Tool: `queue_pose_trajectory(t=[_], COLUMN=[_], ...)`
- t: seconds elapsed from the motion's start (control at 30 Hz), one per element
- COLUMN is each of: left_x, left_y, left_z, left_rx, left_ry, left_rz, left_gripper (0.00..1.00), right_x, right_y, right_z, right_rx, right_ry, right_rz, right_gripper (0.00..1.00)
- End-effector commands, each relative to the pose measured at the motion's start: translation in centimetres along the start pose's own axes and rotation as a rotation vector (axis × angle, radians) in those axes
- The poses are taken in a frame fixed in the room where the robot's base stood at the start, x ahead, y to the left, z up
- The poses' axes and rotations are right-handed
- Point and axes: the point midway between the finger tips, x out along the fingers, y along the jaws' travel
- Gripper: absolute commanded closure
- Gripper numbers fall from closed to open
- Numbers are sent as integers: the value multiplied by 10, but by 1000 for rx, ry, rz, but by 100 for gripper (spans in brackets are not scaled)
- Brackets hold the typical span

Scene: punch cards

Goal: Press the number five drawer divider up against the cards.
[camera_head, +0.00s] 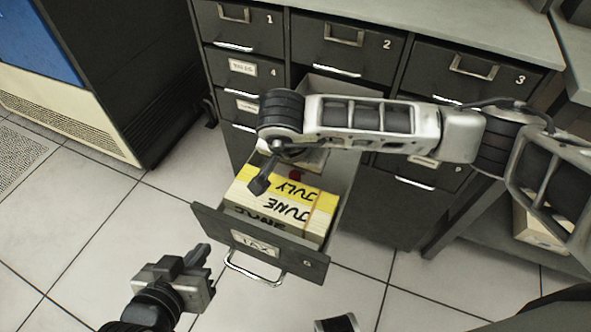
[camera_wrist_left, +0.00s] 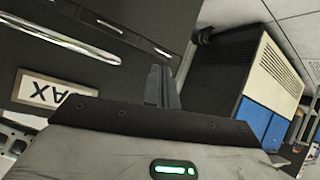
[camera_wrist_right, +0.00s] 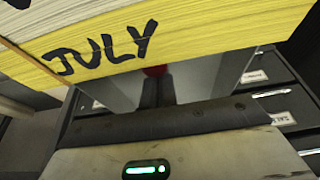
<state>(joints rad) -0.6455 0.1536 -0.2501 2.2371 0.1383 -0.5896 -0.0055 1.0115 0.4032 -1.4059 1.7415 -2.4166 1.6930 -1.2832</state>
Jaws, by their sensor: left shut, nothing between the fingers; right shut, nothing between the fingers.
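The open drawer (camera_head: 205,212) has a TAX label on its front and holds yellow-topped card stacks (camera_head: 290,195) marked JUNE and JULY. A small red part (camera_head: 297,174) shows behind the JULY cards. It also shows in the right wrist view (camera_wrist_right: 155,71), just beyond my fingertips. I cannot tell whether it belongs to the divider, whose plate I cannot make out. My right gripper (camera_head: 258,187) is shut and empty, over the drawer's left side by the JULY cards. My left gripper (camera_head: 203,254) is shut and empty, left of the drawer front.
The dark cabinet (camera_head: 345,45) with several closed drawers stands behind. My right arm crosses above the open drawer and hides part of its back. A blue and cream machine (camera_head: 60,95) stands at left. Tiled floor (camera_head: 60,240) is clear at front left.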

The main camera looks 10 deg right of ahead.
Motion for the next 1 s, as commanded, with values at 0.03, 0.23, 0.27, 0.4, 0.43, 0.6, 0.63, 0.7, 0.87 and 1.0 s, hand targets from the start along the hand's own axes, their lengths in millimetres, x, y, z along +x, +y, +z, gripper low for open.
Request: queue_pose_trajectory(t=[0.03, 0.23, 0.27, 0.4, 0.43, 0.6, 0.63, 0.7, 0.87, 1.0], left_x=[2, 1, 1, -2, -3, -9, -10, -12, -17, -21], left_y=[0, 0, 0, 0, 1, 3, 3, 4, 5, 6], left_z=[3, 2, 2, -2, -4, -14, -15, -18, -26, -32], left_rx=[0, 0, 0, 0, 0, 0, 0, 0, 0, 0], left_ry=[0, 0, 0, 0, 0, 0, 0, 0, 0, 0], left_rz=[0, 0, 0, 0, 0, 0, 0, 0, 0, 0], left_gripper=[100, 100, 100, 100, 100, 100, 100, 100, 100, 100], right_x=[2, 0, 0, -7, -10, -28, -31, -38, -54, -68], right_y=[0, 0, 0, 0, 0, 0, 0, 0, 0, 0], right_z=[0, -2, -2, -3, -4, -4, -4, -4, -4, -4], right_rx=[0, 2, 2, 2, 1, 2, 2, 1, 2, 2], right_ry=[1, 1, 2, 3, 3, 5, 5, 4, 5, 4], right_rz=[0, 0, 0, -1, -1, -1, -2, -2, -1, -2], right_gripper=[100, 100, 100, 100, 100, 100, 100, 100, 100, 100])
